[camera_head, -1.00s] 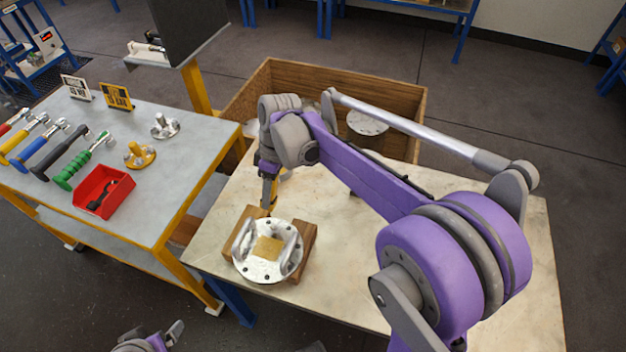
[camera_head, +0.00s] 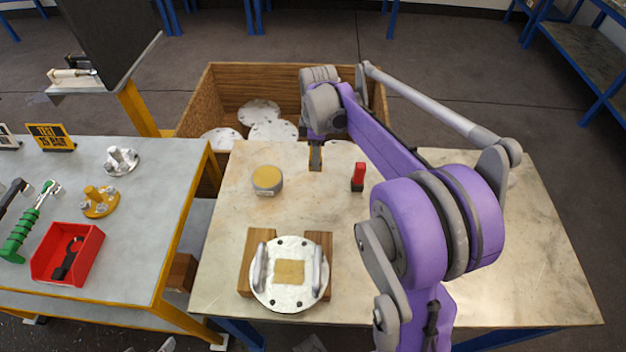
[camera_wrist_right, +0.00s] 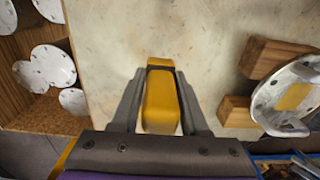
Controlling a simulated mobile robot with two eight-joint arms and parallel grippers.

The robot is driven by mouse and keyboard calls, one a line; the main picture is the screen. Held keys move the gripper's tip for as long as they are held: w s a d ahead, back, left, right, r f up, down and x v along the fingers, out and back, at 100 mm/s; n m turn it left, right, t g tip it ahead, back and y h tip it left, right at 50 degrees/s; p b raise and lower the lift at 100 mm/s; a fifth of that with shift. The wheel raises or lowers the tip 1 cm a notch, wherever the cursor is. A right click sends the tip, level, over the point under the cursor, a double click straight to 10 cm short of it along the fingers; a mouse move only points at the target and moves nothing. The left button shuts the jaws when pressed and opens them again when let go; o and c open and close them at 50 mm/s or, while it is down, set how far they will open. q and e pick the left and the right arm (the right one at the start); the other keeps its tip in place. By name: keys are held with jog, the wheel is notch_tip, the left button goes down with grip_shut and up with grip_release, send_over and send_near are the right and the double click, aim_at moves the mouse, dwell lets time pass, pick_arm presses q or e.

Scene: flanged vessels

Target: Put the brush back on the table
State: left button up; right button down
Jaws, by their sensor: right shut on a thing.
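The brush shows as a yellow block with a dark band (camera_wrist_right: 161,100) in the right wrist view. My right gripper (camera_wrist_right: 160,90) is shut on it, one finger on each side. In the head view my right gripper (camera_head: 315,160) is over the far part of the stone-topped table (camera_head: 440,240). The brush is hard to make out there. I cannot tell whether it touches the table. Only a small grey tip of my left gripper (camera_head: 166,345) shows at the bottom edge; its jaws cannot be read.
A round flanged vessel (camera_head: 307,293) sits on wooden blocks (camera_head: 257,238) near the front. A yellow-topped tin (camera_head: 267,180) and a small red-and-black item (camera_head: 358,177) stand near my right gripper. A wooden crate (camera_head: 200,105) with flange discs is behind. The table's right side looks clear.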

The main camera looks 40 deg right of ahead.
notch_tip(320, 180, down, 4)
jog(key=shift+d+f, duration=0.1)
jog(key=shift+f, duration=2)
jog(key=shift+f+b, duration=0.1)
jog(key=shift+b, duration=0.2)
jog(key=shift+c, duration=2.1)
grip_release()
jog(key=shift+r, duration=0.2)
notch_tip(320, 180, up, 12)
jog(key=shift+f+p, duration=0.1)
jog(key=shift+p, duration=0.45)
